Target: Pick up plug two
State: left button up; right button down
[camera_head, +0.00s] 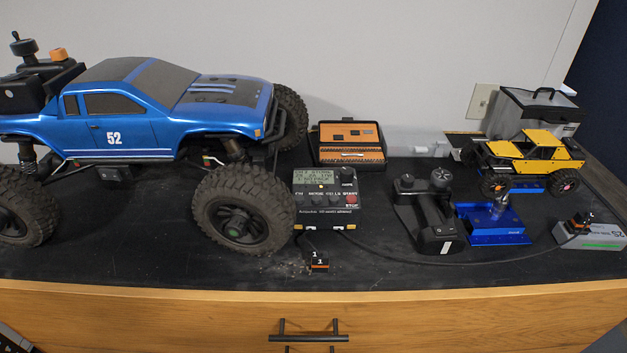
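A small black and orange plug (318,263) marked "1" lies on the black bench top in front of the charger (327,202), near the bench's front edge. A second small black plug with orange (580,220) sits at the grey battery-like box (594,237) on the far right. A black cable (430,263) runs from the charger across the bench to that second plug. I cannot read a number on it, and I cannot tell whether it is plugged in or just resting there. Neither of my grippers is in view.
A large blue crawler (150,108) fills the left. A black radio transmitter (429,218), a blue stand (494,226), a yellow crawler (535,155), an orange toolbox (349,152) and a lidded bin (535,108) stand to the right. A wooden drawer front (180,325) lies below the bench edge.

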aim_at(578, 221)
jog(key=z, duration=1.55)
